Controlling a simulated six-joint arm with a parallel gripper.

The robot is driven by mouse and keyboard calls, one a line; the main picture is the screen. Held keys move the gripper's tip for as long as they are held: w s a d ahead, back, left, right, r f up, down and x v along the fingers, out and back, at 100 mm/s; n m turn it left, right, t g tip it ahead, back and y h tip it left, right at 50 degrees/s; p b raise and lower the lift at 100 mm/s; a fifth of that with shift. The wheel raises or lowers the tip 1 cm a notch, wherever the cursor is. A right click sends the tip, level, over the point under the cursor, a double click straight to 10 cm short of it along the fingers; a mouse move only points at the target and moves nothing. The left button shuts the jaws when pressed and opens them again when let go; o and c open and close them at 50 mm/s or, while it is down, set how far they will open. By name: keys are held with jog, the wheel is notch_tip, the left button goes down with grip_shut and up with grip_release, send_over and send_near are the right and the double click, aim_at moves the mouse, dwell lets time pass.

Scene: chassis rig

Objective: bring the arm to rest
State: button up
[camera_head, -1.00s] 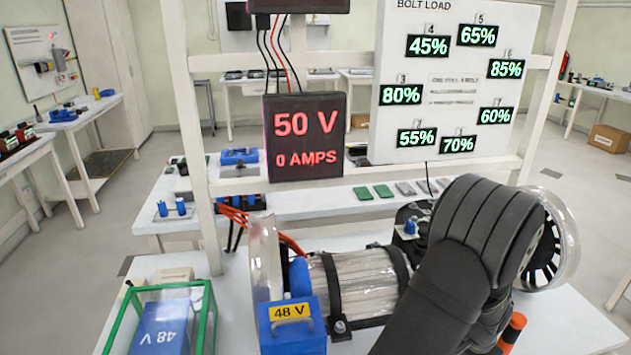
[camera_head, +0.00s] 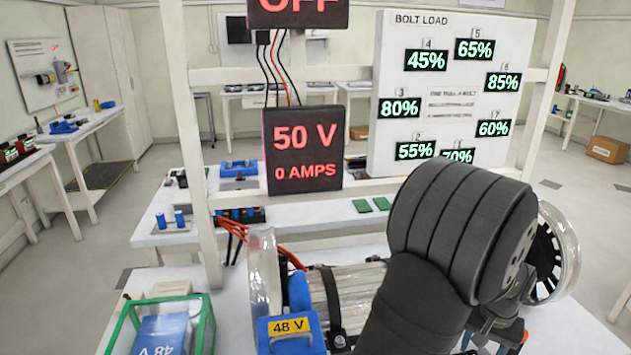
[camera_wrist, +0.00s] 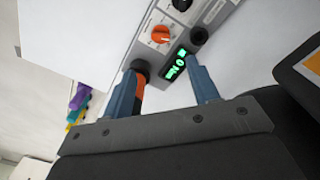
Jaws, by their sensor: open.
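My gripper (camera_wrist: 161,72) shows in the wrist view with its two blue-grey fingers spread apart. No held object shows between them. Beyond the fingertips is a grey control panel (camera_wrist: 150,53) with an orange knob (camera_wrist: 161,35), dark knobs and a small green-lit display (camera_wrist: 178,64). An orange part shows beside the left finger; I cannot tell what it belongs to. In the head view my dark arm is bent across the lower right, and its bulk hides most of the gripper.
A clear-cased cylinder (camera_head: 350,285) and a blue 48 V box (camera_head: 290,335) stand left of my arm. A green-framed clear bin (camera_head: 207,325) is at the lower left. A white frame carries a 50 V, 0 AMPS display (camera_head: 303,150) and a bolt load board (camera_head: 450,100).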

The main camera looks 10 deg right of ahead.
jog(key=shift+w+d+f+m, duration=0.1)
jog(key=shift+d+f+m, duration=0.1)
jog(key=shift+f+m, duration=0.3)
jog(key=shift+w+d+f+m, duration=0.15)
jog(key=shift+f+m, duration=0.25)
jog(key=shift+m, duration=0.2)
jog(key=o, duration=1)
jog(key=d+r+m, duration=0.2)
jog(key=d+r, duration=0.1)
jog(key=r, duration=0.1)
jog(key=d+r+m, duration=0.2)
jog(key=d+r, duration=0.1)
jog(key=r, duration=0.2)
jog(key=d+r+m, duration=0.3)
jog(key=r, duration=0.1)
jog(key=shift+d+r, duration=0.1)
jog(key=shift+r, duration=0.3)
notch_tip(320, 180, down, 10)
jog(key=shift+s+r, duration=0.1)
jog(key=shift+r, duration=0.05)
notch_tip(320, 180, up, 10)
